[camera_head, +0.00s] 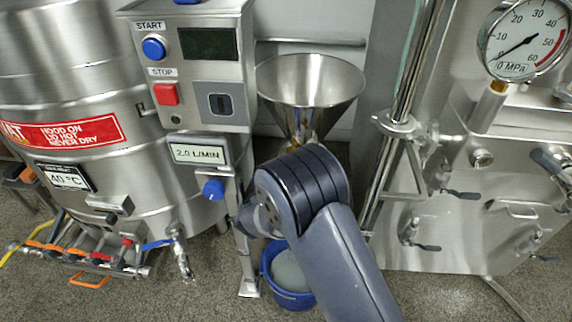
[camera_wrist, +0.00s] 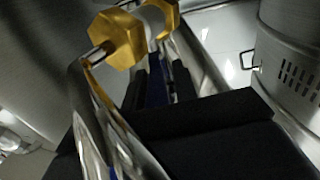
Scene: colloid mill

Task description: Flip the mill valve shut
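The funnel-shaped hopper (camera_head: 310,85) of the mill stands behind my arm in the head view, with a bit of brass at its foot. In the wrist view a brass valve fitting (camera_wrist: 118,38) with a curved steel pipe (camera_wrist: 110,130) is close up. A dark blue handle (camera_wrist: 155,85) shows below the fitting, between the black fingers of my gripper (camera_wrist: 160,85). Whether the fingers press on it is too dark to tell. In the head view my own arm hides the gripper and the valve.
A control box with START and STOP buttons (camera_head: 165,94) and a blue knob (camera_head: 213,189) stand left of my arm. A blue bucket (camera_head: 288,295) is on the floor below. A steel tank (camera_head: 90,170) is left; a steel cabinet with a pressure gauge (camera_head: 524,40) is right.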

